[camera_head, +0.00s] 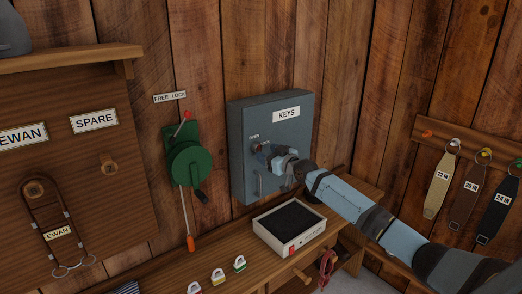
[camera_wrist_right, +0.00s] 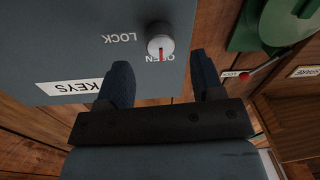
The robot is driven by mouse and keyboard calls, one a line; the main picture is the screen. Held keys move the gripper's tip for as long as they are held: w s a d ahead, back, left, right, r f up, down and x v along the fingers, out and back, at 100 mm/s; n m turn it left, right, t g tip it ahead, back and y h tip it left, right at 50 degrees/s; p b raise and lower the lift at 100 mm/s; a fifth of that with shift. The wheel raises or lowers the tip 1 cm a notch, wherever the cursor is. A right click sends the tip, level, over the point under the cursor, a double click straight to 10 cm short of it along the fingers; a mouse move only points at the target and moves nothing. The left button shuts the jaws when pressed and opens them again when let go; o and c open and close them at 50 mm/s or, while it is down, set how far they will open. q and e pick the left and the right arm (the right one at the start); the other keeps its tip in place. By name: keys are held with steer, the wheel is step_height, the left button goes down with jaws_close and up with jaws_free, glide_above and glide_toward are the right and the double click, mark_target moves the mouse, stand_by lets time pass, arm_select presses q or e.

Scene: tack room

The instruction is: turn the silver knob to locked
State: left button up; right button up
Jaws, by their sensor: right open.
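The silver knob (camera_wrist_right: 160,40) is on the front of the grey KEYS cabinet (camera_head: 292,140), which hangs on the plank wall. In the right wrist view its red mark points at the word OPEN; the word LOCK stands to its left. My right gripper (camera_wrist_right: 161,64) is open, with its two dark fingers apart and the knob lying just beyond the gap between the tips. In the head view my right gripper (camera_head: 264,151) is at the cabinet front and largely hides the knob. I cannot tell whether the fingers touch it. My left gripper is not in view.
A bar handle (camera_head: 258,186) is below the knob. A green winch (camera_head: 189,165) is on the wall to the left. Straps (camera_head: 465,208) hang at the right.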

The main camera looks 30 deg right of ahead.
mark_target(259, 149)
steer(key=shift+w+a, duration=0.15)
steer(key=shift+w, duration=0.8)
steer(key=shift+w+a, duration=0.15)
steer(key=shift+w, duration=0.75)
steer(key=c, duration=0.9)
